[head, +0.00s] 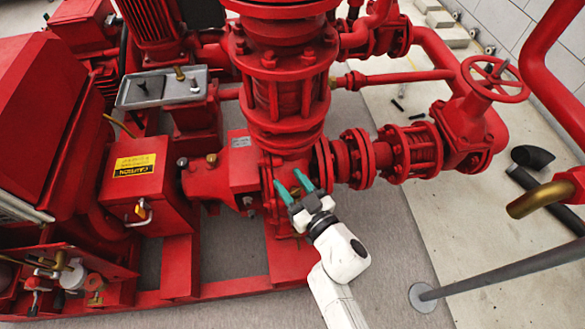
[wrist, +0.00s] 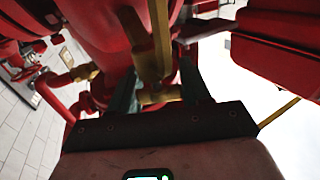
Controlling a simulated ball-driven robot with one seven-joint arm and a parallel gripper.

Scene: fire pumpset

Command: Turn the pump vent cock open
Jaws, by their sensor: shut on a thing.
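The pump vent cock (wrist: 151,65) is a brass fitting with a bar running up the wrist view and a short brass crosspiece below. My gripper (wrist: 160,70) has its two dark fingers on either side of this brass piece and is shut on it. In the head view, my gripper (head: 288,178) has its teal fingers against the lower front of the red pump casing (head: 292,160), below the large vertical flanged pipe. The cock's exact angle is hard to tell.
A red box with a yellow caution label (head: 135,165) stands left of the gripper. A flanged pipe (head: 410,150) runs right to a handwheel valve (head: 495,80). A grey post (head: 500,270) and brass pipe end (head: 540,199) are at right. Floor in front is fairly clear.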

